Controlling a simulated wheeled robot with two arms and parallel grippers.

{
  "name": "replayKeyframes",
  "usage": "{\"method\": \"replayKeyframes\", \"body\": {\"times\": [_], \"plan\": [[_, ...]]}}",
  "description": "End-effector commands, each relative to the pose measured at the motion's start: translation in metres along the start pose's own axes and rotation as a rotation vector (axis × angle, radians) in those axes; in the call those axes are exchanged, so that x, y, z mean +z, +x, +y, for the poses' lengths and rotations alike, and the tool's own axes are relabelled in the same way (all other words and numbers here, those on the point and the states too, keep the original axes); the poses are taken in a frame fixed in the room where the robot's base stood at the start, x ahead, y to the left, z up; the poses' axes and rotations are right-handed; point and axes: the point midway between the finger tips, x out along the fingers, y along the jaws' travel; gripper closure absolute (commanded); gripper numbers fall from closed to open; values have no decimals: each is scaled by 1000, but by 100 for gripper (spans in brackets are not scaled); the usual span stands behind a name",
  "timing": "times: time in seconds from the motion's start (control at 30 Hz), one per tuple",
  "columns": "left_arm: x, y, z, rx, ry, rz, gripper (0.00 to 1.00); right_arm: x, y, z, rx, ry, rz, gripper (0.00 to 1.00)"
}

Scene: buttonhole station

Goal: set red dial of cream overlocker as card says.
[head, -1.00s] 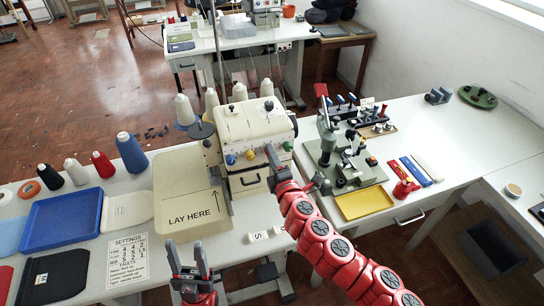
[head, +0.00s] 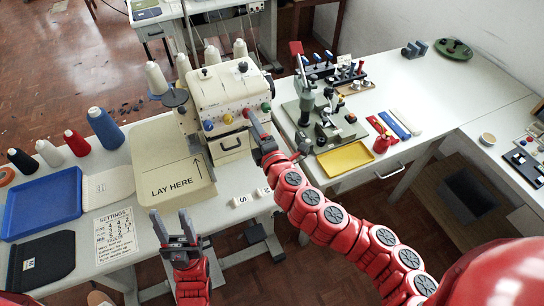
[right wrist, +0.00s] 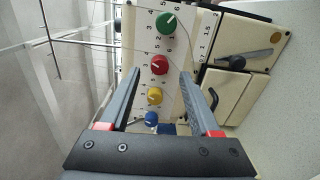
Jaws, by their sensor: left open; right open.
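The cream overlocker (head: 222,92) stands on the white table, with a row of coloured dials on its front. In the right wrist view the red dial (right wrist: 160,64) lies between the green dial (right wrist: 166,24) and the yellow dial (right wrist: 155,96), with the blue dial (right wrist: 151,118) beyond. My right gripper (head: 258,132) is open at the dials; in its wrist view its fingers (right wrist: 161,76) lie either side of the red dial, with no visible contact. The settings card (head: 115,236) lies front left, its digits too small to read surely. My left gripper (head: 174,228) is open and empty near the card.
The beige "LAY HERE" plate (head: 165,160) sits left of the overlocker. A blue tray (head: 42,205) and thread cones (head: 104,128) are further left. A green machine (head: 318,118) and a yellow tray (head: 345,159) stand close on the right.

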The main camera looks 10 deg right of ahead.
Motion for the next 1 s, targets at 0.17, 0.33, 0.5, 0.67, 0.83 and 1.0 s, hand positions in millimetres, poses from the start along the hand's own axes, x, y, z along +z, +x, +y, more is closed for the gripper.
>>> {"method": "replayKeyframes", "body": {"times": [0.17, 0.33, 0.5, 0.67, 0.83, 1.0], "plan": [[1, -6, 0, 0, 0, 0, 50, 2, -33, -1, 1, -2, -2, 37], [1, -8, 0, 0, 0, 0, 50, 2, -65, -1, -1, -1, -3, 37], [-1, 8, 0, 0, 0, 0, 50, 2, -100, 3, -8, 0, -3, 37], [-4, 23, -1, 0, 0, 0, 50, 1, -124, 3, -6, 0, -4, 37], [-5, 30, -2, 0, 0, 0, 50, 0, -136, 1, -2, 1, -2, 37], [-5, 30, -2, 0, 0, 0, 50, 0, -138, 0, -1, 0, 0, 37]]}}
